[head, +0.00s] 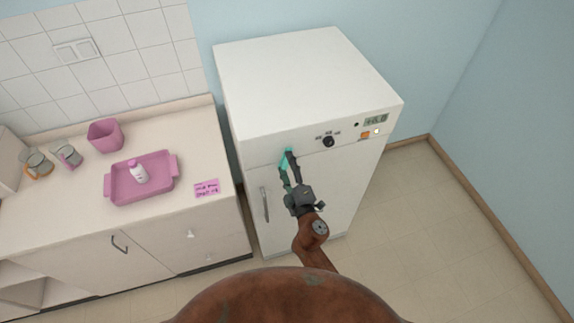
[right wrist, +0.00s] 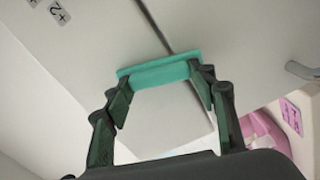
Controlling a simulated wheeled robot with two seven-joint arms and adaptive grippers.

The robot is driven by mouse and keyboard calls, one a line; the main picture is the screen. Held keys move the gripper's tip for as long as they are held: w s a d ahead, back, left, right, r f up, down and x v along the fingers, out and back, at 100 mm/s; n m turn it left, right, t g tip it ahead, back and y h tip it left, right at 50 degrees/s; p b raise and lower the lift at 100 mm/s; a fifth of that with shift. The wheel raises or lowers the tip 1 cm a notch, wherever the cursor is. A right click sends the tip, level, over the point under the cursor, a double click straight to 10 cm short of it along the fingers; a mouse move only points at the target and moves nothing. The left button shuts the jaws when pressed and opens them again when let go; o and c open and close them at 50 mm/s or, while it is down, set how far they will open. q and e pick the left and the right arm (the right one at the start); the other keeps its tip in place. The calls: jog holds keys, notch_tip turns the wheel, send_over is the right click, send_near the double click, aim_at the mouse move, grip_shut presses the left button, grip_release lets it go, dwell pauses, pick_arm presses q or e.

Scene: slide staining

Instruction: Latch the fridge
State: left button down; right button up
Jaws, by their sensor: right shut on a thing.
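The white fridge (head: 300,85) stands against the wall, right of the counter. Its door (head: 330,195) looks flush or nearly so in the head view; I cannot tell whether it is fully closed. The teal latch (head: 286,156) sits at the door's upper edge and lies across the dark seam in the right wrist view (right wrist: 160,74). My right gripper (head: 288,168) has its two fingers on either end of the latch, shut on it. The fingers also show in the right wrist view (right wrist: 163,82). My left gripper is in neither view.
The fridge's grey handle (head: 265,204) is left of my gripper. A dark knob (head: 328,142) and a display (head: 376,120) are on the panel above. A pink tray (head: 120,192) with a bottle (head: 138,172) stands on the counter. The floor at right is clear.

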jog(key=shift+n, duration=1.6)
jog(key=o, duration=1.2)
jog(key=shift+c, duration=0.2)
jog(key=shift+s+f, duration=0.1)
jog(key=v, duration=1.1)
jog(key=shift+s, duration=0.35)
jog(key=shift+d, duration=0.15)
